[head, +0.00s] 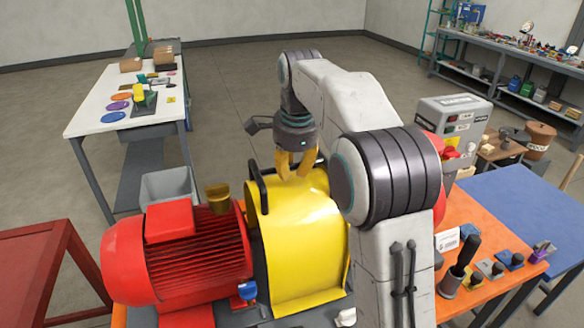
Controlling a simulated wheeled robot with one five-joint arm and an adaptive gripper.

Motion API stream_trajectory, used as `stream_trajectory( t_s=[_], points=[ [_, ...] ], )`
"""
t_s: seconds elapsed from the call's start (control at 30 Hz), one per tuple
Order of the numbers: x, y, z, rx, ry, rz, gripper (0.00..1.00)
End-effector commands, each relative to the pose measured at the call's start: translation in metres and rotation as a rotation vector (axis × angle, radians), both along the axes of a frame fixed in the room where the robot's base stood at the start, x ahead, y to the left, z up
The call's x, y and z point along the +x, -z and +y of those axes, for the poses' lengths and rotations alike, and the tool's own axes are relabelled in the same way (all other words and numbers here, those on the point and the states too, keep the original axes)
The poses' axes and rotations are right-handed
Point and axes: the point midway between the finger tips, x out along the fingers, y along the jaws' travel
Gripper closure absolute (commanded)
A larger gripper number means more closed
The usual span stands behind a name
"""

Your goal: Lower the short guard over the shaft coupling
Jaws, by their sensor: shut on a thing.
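A yellow curved guard (300,237) with dark edging stands between the red motor (185,255) on the left and my arm on the right. A black handle (258,182) rises at its upper left. My gripper (296,166), with yellow fingers pointing down, is at the top of the guard. It is shut on the guard, but the exact grip point is unclear. The shaft coupling is hidden. I cannot tell whether the guard rests on the skid or hangs just above it. A red part behind my arm (440,205) is mostly covered.
A white table (95,98) stands at back left.

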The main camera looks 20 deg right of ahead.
Motion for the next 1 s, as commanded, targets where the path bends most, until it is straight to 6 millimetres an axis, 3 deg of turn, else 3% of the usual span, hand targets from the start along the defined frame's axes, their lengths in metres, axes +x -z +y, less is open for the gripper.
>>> stream_trajectory(
  t_s=[0.97,1.0],
  points=[
    [0.0012,0.0053,0.0002,0.0,0.0,-0.008,1.0],
    [0.0012,0.0053,0.0002,0.0,0.0,-0.008,0.78]
  ],
)
